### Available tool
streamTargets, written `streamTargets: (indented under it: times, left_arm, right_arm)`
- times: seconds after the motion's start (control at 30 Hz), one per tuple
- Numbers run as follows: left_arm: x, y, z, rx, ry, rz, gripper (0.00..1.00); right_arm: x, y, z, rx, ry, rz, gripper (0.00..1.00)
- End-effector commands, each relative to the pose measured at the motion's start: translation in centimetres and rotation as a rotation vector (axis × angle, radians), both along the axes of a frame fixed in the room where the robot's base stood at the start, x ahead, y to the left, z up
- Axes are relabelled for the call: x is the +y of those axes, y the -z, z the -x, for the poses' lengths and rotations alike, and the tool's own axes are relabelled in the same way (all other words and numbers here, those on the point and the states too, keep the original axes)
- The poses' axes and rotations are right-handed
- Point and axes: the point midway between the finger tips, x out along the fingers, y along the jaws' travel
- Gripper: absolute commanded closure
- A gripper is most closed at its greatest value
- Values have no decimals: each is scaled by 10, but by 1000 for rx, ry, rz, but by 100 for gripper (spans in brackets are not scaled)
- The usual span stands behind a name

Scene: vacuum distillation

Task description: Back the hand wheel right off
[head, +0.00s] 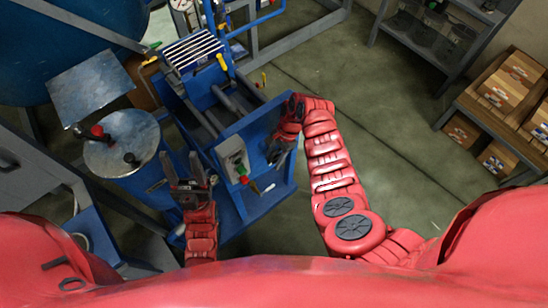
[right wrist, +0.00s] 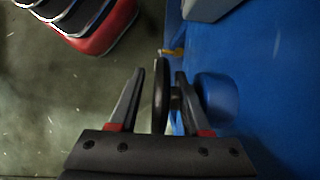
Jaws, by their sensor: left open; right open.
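The hand wheel (right wrist: 161,95) is a dark disc seen nearly edge-on in the right wrist view. A short dark stem leads from it toward a round blue boss (right wrist: 217,96) on the blue frame. My right gripper (right wrist: 160,74) is open with one finger on each side of the wheel; a gap shows at the left finger, and the right finger lies over the stem side. In the head view my right gripper (head: 277,154) is at the blue frame's right side and mostly hides the wheel. My left gripper (head: 183,162) is open and empty, left of the frame.
The blue frame (head: 262,197) carries a grey control box (head: 233,157) with coloured knobs. A round metal-topped drum (head: 121,145) stands left of my left gripper. Shelving with boxes (head: 510,85) stands far right. The floor (head: 390,130) between is clear.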

Motion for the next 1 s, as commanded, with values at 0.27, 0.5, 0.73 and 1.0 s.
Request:
streamTargets:
  times: [0.27,0.5,0.73,1.0]
  left_arm:
    - [0,0,0,0,0,0,48]
    - [0,0,0,0,0,0,48]
    - [0,-1,0,0,0,0,48]
    - [0,-21,0,0,0,0,48]
  right_arm:
    - [0,0,0,-1,-1,-1,67]
    - [0,0,0,-1,-1,-1,100]
    - [0,-1,0,-2,-1,0,100]
    - [1,-6,-1,-40,-4,51,100]
